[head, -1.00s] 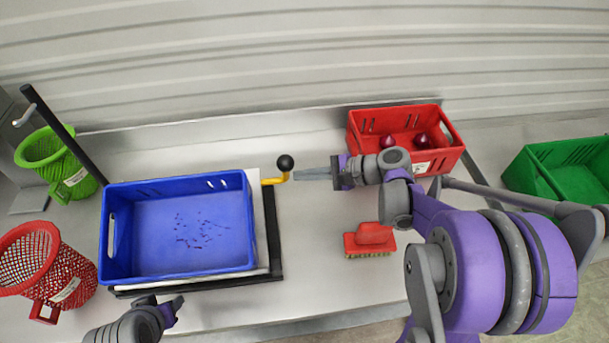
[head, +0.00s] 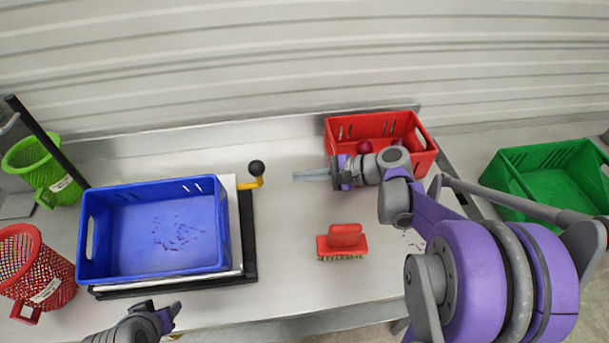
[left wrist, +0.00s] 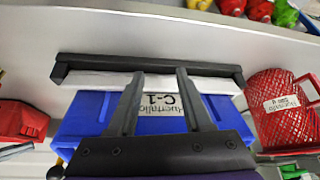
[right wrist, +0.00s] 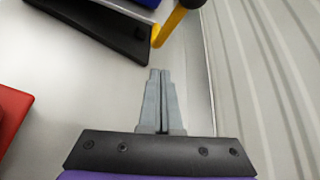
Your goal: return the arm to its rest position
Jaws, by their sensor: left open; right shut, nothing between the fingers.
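My right gripper (head: 312,174) is shut and empty above the table, between the yellow lever with a black knob (head: 256,170) and the red crate (head: 420,155). In the right wrist view its fingers (right wrist: 159,85) lie together with nothing between them, apart from the lever's yellow arm (right wrist: 172,24). My left gripper (head: 172,314) is at the table's front edge, before the blue crate (head: 215,262). In the left wrist view its two fingers (left wrist: 155,100) are apart and empty, with the blue crate beyond them.
A red brush (head: 343,238) lies on the table (head: 290,270). Red and green baskets (head: 60,283) (head: 35,160) stand at the left, by a black post (head: 45,140). The red crate holds dark red round things. A green crate (head: 550,160) is at the right.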

